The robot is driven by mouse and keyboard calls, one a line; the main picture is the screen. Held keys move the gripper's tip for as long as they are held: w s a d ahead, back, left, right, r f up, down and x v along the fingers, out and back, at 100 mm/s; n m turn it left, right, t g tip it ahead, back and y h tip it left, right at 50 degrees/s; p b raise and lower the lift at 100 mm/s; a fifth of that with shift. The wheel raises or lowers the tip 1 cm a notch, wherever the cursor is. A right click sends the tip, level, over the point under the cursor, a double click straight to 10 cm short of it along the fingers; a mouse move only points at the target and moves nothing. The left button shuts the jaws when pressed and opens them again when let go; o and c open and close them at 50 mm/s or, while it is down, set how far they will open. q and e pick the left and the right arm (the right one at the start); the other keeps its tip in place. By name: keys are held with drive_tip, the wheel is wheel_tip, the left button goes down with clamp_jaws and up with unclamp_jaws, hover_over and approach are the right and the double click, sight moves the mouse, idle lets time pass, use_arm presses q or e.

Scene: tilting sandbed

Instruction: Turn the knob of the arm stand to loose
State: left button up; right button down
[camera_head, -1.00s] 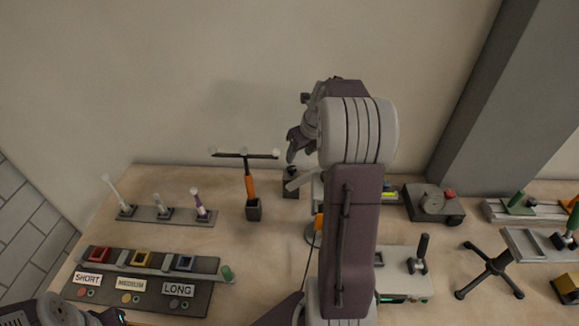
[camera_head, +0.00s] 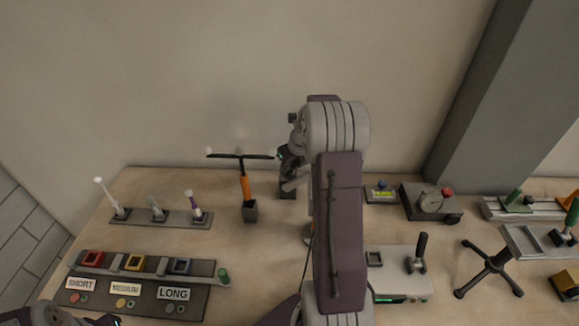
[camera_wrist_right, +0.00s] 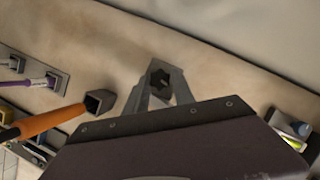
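In the head view my right gripper (camera_head: 288,181) is low over a small dark block (camera_head: 287,191) near the wall. The knob's pointer or marking is not readable, and my right arm hides much of that area. My left gripper (camera_head: 108,320) shows only partly at the bottom left edge, and its fingers are cut off.
A T-shaped tool with an orange handle (camera_head: 245,188) stands in a dark socket just left of the right gripper. A rack (camera_head: 180,219) with several upright pegs is further left.

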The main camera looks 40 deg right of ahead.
drive_tip(key=n+p, duration=0.1)
drive_tip(key=n+y+p, duration=0.1)
drive_tip(key=n, duration=0.1)
drive_tip(key=shift+d+r+p, duration=0.1)
drive_tip(key=shift+r+p, duration=0.1)
drive_tip(key=shift+p, duration=0.2)
drive_tip(key=n+y+p, duration=0.1)
drive_tip(key=n+p, duration=0.2)
drive_tip(key=n+g+y+p, duration=0.1)
drive_tip(key=n+p, duration=0.2)
drive_tip(key=shift+w+d, duration=0.1)
drive_tip(key=shift+d, duration=0.1)
drive_tip(key=n+g+y+p, duration=0.1)
drive_tip(key=n+p, duration=0.1)
drive_tip(key=n, duration=0.1)
drive_tip(key=shift+w+d, duration=0.1)
drive_tip(key=n, duration=0.1)
drive_tip(key=n+g, duration=0.1)
drive_tip(key=shift+w+f+n+y+p, duration=0.1)
drive_tip(key=shift+f+n+y+p, duration=0.1)
drive_tip(key=shift+n+y+p, duration=0.15)
drive_tip(key=shift+n+g+b, duration=0.3)
drive_tip(key=shift+n+g, duration=0.4)
drive_tip(key=shift+n, duration=1.15)
drive_tip(key=c, duration=1.1)
unclamp_jaws()
drive_tip(key=shift+w, duration=0.1)
